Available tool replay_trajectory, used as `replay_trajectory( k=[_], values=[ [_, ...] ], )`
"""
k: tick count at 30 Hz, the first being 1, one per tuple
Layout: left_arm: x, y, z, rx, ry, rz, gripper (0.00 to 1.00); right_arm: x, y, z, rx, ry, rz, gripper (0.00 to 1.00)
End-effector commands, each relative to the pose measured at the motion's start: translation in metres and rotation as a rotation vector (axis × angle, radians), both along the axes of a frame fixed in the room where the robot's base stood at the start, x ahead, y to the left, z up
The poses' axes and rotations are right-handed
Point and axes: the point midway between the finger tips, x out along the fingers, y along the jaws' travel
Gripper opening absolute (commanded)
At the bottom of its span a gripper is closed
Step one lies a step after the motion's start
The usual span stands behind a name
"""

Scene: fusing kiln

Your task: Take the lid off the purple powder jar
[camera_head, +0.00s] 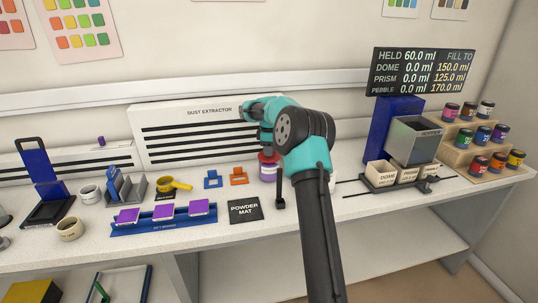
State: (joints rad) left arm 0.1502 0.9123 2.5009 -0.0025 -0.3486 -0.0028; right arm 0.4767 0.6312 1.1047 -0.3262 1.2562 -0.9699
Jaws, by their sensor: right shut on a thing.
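The purple powder jar (268,173) stands on the white bench, just in front of the dust extractor. It is upright and has a pale label. My right gripper (267,152) is right above it, pointing down, shut at the jar's top on what looks like the lid. The wrist hides most of the lid, and I cannot tell whether it is apart from the jar. The powder mat (245,209), a black square, lies bare in front and to the left of the jar. My left gripper is not in view.
The dust extractor (205,162) stands behind. A blue rack (165,227) with purple tiles, a yellow sieve (172,185) and blue and orange pieces lie left. On the right are a hopper (411,140), labelled bins (408,173) and stepped shelves (463,155) with several jars.

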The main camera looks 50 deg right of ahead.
Motion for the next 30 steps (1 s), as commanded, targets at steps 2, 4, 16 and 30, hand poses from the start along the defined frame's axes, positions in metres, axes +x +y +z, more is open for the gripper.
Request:
replay_trajectory(
  k=[2, 4, 16, 30],
  values=[
    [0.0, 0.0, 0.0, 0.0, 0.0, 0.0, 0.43, 0.0, 0.0, 0.013, -0.001, -0.003, 0.0, 0.0],
    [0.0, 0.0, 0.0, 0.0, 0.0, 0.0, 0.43, 0.001, 0.0, 0.026, -0.001, -0.003, 0.001, 0.0],
    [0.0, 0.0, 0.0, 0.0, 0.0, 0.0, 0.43, 0.0, 0.0, 0.082, 0.0, -0.001, 0.0, 0.0],
    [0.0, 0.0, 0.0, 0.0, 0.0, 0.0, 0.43, 0.0, 0.0, 0.084, 0.0, 0.0, 0.0, 0.0]
  ],
)
